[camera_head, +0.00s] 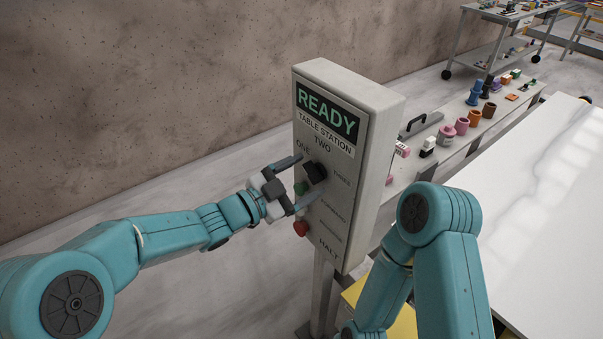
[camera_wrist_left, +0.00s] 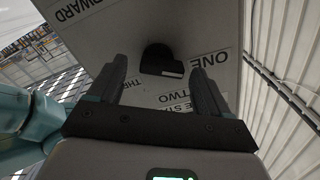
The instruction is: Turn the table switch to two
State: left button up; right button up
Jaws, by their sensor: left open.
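The table switch is a black knob (camera_head: 315,172) on the front of a grey panel box (camera_head: 379,140) on a post. The labels ONE, TWO and THREE sit around the knob. In the left wrist view the black knob (camera_wrist_left: 160,57) lies between and beyond the fingers, with a pale mark on its face. I cannot tell for sure which label it points at. My left gripper (camera_head: 307,179) is open in front of the panel, its fingers on either side of the knob, close to it. It also shows in the left wrist view (camera_wrist_left: 158,68). My right gripper is out of view.
A READY display (camera_head: 327,110) is above. A white slab (camera_head: 545,190) and a bench with coloured parts (camera_head: 461,126) stand to the right.

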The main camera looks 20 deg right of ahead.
pick_arm(q)
jog(key=shift+w+f, duration=0.1)
jog(key=shift+w, duration=0.1)
jog(key=c, duration=1)
jog(key=m+b, duration=0.5)
jog(key=b, duration=0.1)
jog(key=m+b, duration=0.5)
jog(key=b, duration=0.2)
jog(key=shift+s+d+f, duration=0.1)
jog(key=shift+s+f, duration=0.05)
jog(key=shift+s, duration=0.05)
jog(key=shift+c, duration=0.2)
jog(key=shift+m+b, duration=0.7)
jog(key=shift+m, duration=0.1)
jog(key=shift+r, duration=0.2)
jog(key=o, duration=1)
